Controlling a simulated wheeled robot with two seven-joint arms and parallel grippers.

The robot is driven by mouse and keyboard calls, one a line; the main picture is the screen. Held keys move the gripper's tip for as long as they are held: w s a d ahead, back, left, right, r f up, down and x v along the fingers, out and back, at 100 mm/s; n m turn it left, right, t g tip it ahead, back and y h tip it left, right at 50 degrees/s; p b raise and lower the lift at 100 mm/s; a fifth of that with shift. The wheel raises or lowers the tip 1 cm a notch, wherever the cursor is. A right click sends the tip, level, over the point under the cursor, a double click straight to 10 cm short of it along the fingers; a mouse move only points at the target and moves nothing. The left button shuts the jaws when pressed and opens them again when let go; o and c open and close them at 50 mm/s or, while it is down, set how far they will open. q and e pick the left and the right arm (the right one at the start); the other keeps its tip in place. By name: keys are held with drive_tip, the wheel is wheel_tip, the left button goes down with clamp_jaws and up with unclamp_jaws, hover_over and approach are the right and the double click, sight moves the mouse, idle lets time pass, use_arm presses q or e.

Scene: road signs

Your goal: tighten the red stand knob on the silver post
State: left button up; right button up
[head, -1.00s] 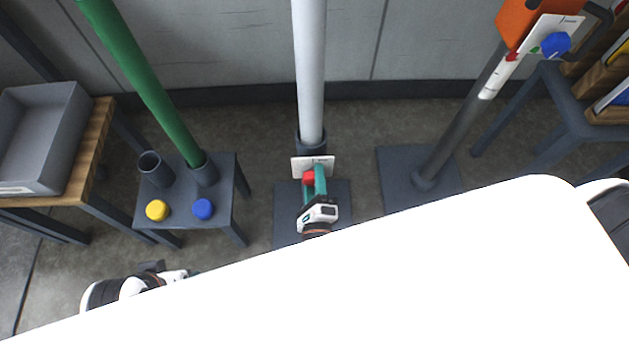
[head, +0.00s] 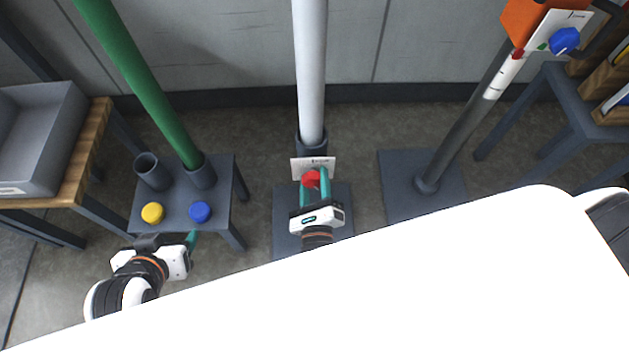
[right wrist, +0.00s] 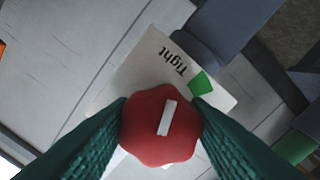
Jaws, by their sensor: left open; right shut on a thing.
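The silver post (head: 310,75) stands upright in a dark socket in the middle of the head view. The red stand knob (head: 310,180) sits low on it, in front of a white label card (head: 326,163). My right gripper (head: 315,186) is shut on the red knob. In the right wrist view the red knob (right wrist: 160,126) lies between the green fingers, its white mark tilted a little off vertical. The card (right wrist: 150,75) behind it reads "Tight" beside a green patch. My left gripper (head: 193,240) is open and empty in front of the small table at the left.
The small table (head: 180,222) holds a yellow knob (head: 152,213), a blue knob (head: 200,212) and a green post (head: 130,75). A grey bin (head: 40,135) stands far left. A grey post with a blue knob (head: 565,40) stands right. A white surface (head: 400,290) blocks the foreground.

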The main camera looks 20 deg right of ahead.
drive_tip(key=shift+f, duration=0.1)
drive_tip(key=o, duration=1)
use_arm(q)
drive_tip(key=s, duration=0.1)
drive_tip(key=s+a+f+g, duration=0.1)
drive_tip(key=shift+s+f+g+p, duration=0.1)
drive_tip(key=shift+s+g+p, duration=0.2)
drive_tip(key=shift+s+p, duration=0.05)
use_arm(e)
drive_tip(key=v, duration=1.2)
